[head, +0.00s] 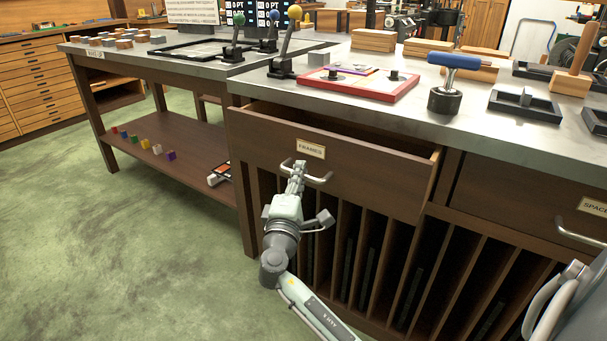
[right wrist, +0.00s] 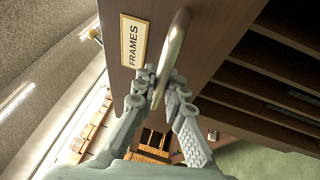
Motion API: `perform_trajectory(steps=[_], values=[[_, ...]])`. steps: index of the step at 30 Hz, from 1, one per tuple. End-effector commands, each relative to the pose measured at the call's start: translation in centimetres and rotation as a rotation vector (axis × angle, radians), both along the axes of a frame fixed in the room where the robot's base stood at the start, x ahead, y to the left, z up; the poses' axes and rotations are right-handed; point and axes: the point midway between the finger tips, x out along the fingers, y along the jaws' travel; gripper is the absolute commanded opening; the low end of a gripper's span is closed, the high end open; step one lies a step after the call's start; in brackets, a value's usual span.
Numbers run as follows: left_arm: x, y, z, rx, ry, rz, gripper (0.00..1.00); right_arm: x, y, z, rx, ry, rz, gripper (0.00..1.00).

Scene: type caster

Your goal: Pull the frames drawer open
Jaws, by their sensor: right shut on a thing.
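The frames drawer (head: 370,172) has a dark brown wooden front and a "FRAMES" label (head: 311,148). It stands a little way out from the cabinet, with a dark gap showing above its front and its right side board visible. Its curved metal handle (head: 322,180) sits below the label. My right gripper (head: 297,172) is shut on the handle near its left part. In the right wrist view, the fingers (right wrist: 162,86) close around the handle bar (right wrist: 177,42), beside the label (right wrist: 133,41).
A "SPACE..." drawer (head: 520,208) with its own handle is to the right, shut. Open vertical slots (head: 345,255) lie below the frames drawer. The metal worktop (head: 425,118) above holds a red-edged tray (head: 357,86) and a blue-handled roller (head: 446,98). Green floor (head: 120,260) is clear at left.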

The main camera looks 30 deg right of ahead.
Motion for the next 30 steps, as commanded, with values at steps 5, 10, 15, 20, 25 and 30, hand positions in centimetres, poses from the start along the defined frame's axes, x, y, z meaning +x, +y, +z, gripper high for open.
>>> perform_trajectory(steps=[5,10,15,20,25,30], values=[[-0.2,0.0,1.4,0.007,-0.011,0.0,0.4,-1.1,2.8,-0.3,0.004,0.0,0.002,0.0],[-0.6,0.0,3.2,0.016,-0.02,0.003,0.4,-2.6,6.4,-0.3,0.004,0.0,0.001,0.0],[-1.0,0.0,4.8,0.024,-0.027,0.005,0.4,-3.8,9.1,-0.2,0.003,0.0,0.0,0.0],[-1.3,0.1,5.6,0.027,-0.029,0.007,0.4,-4.3,10.4,-0.1,0.0,0.0,-0.001,0.0],[-1.4,0.1,5.9,0.029,-0.03,0.007,0.4,-4.5,10.9,0.0,0.0,0.0,-0.001,0.0],[-1.4,0.1,5.9,0.029,-0.03,0.007,0.4,-4.5,10.9,0.0,0.0,0.0,0.0,0.0]])
